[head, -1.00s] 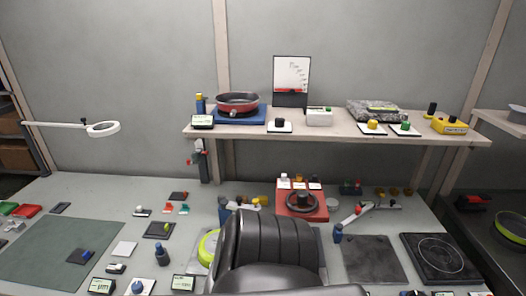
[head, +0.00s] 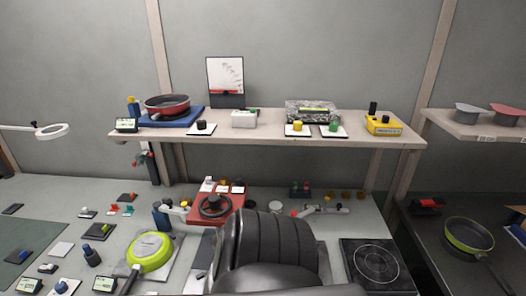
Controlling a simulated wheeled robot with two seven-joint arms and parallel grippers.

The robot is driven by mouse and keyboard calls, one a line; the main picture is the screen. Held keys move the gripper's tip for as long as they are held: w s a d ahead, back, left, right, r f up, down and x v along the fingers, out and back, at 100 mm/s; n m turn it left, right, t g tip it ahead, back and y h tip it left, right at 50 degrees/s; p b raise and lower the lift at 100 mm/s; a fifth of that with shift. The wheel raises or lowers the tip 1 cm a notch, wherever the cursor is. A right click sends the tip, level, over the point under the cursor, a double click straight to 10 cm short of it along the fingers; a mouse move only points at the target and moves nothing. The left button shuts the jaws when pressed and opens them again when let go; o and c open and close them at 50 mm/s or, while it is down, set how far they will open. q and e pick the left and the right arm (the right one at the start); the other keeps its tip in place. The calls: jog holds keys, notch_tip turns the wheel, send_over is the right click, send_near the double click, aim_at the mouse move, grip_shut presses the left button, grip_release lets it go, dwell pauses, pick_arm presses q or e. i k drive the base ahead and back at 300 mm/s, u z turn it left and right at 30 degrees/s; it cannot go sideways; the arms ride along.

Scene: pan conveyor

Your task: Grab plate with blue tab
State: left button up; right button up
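Neither of my grippers shows in the head view. A small dark plate with a blue tab (head: 18,256) lies on the green mat at the far left of the bench. A white plate with a blue knob (head: 62,287) is at the lower left edge, partly cut off. Both are small, and I cannot tell for certain which one is the plate with the blue tab.
The bench (head: 190,225) holds several small parts, a green-rimmed pan (head: 149,252) and a black hotplate (head: 376,265). A shelf (head: 270,138) above carries a red pan (head: 167,106). Another pan (head: 468,236) rests on a dark surface at right. The bench's front middle is hidden.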

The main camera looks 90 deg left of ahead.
aim_at(17, 254)
jog(key=u, duration=1.25)
jog(key=k, duration=2)
jog(key=u, duration=0.6)
